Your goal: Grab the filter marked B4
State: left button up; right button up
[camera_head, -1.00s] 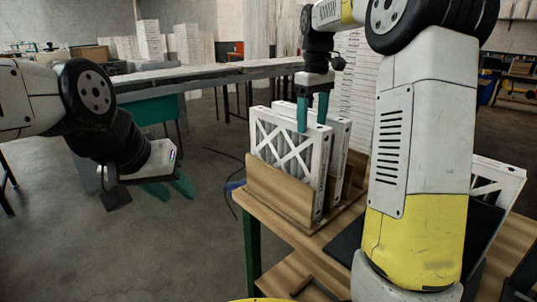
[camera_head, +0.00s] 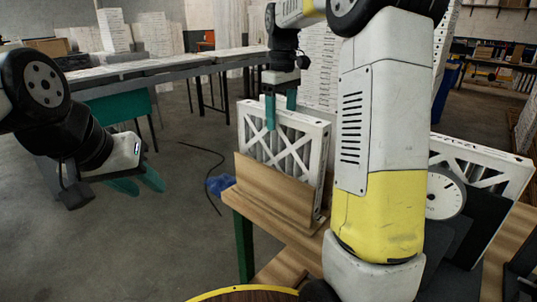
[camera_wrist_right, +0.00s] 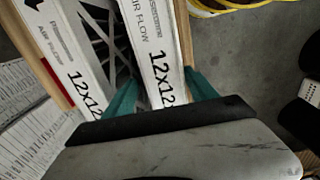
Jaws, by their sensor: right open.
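A white-framed pleated filter (camera_head: 283,146) stands upright in a wooden rack (camera_head: 272,192) at the table's corner. My right gripper (camera_head: 281,107) points down at its top edge, open, with one teal finger in front of the filter. In the right wrist view, the fingers (camera_wrist_right: 162,97) stand on either side of a filter edge (camera_wrist_right: 152,55) printed "AIR FLOW" and "12x12". A second filter (camera_wrist_right: 72,50) stands to its left. No B4 mark is readable. My left gripper (camera_head: 139,181) hangs open and empty over the floor at left.
Another filter (camera_head: 480,170) leans on the table's right side, beside a round dial (camera_head: 445,194). My right arm hides the table's middle. A long bench (camera_head: 160,72) runs behind. Blue material (camera_head: 220,185) and a dark cable lie on the floor.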

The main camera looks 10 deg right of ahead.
aim_at(279, 132)
jog(key=f, duration=0.5)
jog(key=shift+s+a, duration=0.25)
jog(key=shift+r, duration=0.1)
grip_shut()
